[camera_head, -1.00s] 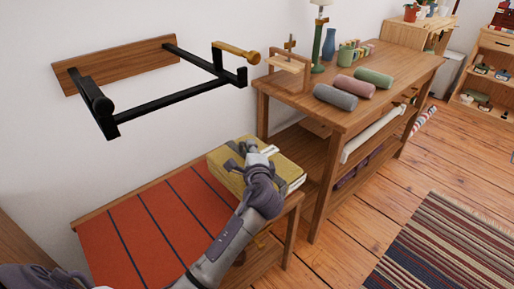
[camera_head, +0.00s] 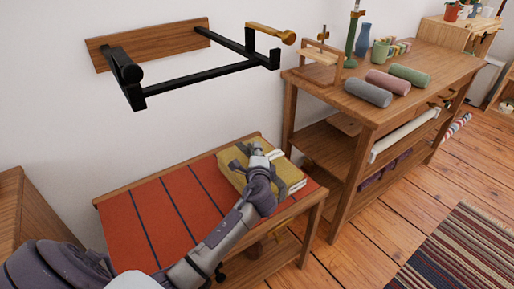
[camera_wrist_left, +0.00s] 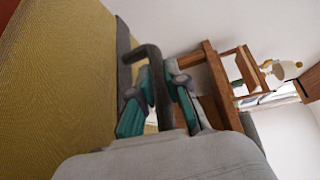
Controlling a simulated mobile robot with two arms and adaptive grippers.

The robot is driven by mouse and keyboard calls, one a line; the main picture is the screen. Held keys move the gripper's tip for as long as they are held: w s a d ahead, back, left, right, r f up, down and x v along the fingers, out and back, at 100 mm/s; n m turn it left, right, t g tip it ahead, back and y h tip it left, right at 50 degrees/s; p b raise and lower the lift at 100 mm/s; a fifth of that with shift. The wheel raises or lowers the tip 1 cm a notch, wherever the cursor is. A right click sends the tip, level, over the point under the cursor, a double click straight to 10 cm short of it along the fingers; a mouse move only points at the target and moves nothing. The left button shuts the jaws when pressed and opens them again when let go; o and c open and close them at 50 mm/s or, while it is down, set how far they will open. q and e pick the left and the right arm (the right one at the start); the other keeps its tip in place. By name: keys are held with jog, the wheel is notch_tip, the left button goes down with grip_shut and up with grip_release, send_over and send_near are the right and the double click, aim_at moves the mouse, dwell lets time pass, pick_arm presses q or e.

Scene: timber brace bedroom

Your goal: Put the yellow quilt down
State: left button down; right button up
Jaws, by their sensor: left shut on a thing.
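The yellow quilt (camera_head: 290,174) is a folded bundle with grey straps, at the right end of the low bench with a red, dark-striped top (camera_head: 150,222). It looks flat on or very close to the top; its underside is hidden, so contact is unclear. My left gripper (camera_head: 258,160) is over the quilt, shut on its grey strap handle. In the left wrist view, the gripper (camera_wrist_left: 158,97) has its fingers either side of the dark bent handle, and the quilt's yellow cloth (camera_wrist_left: 65,85) fills the left. My right gripper is not in view.
A black wall rack (camera_head: 195,78) hangs above the bench. A wooden table (camera_head: 350,108) at the right carries grey, pink and green rolls (camera_head: 368,93). A wooden cabinet side (camera_head: 30,220) stands at the left. A striped rug (camera_head: 455,250) lies on the floor. The bench's red middle is clear.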

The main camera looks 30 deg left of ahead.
pick_arm(q)
jog(key=shift+r, duration=0.25)
jog(key=c, duration=1.5)
grip_release()
jog(key=shift+f, duration=0.2)
jog(key=o, duration=0.3)
jog(key=shift+o, duration=0.2)
jog(key=shift+s+d+r, duration=0.1)
jog(key=shift+s+d, duration=0.05)
jog(key=shift+s, duration=0.05)
jog(key=p+v, duration=0.2)
jog(key=v, duration=0.9)
jog(key=shift+s+d, duration=0.2)
jog(key=shift+s, duration=0.1)
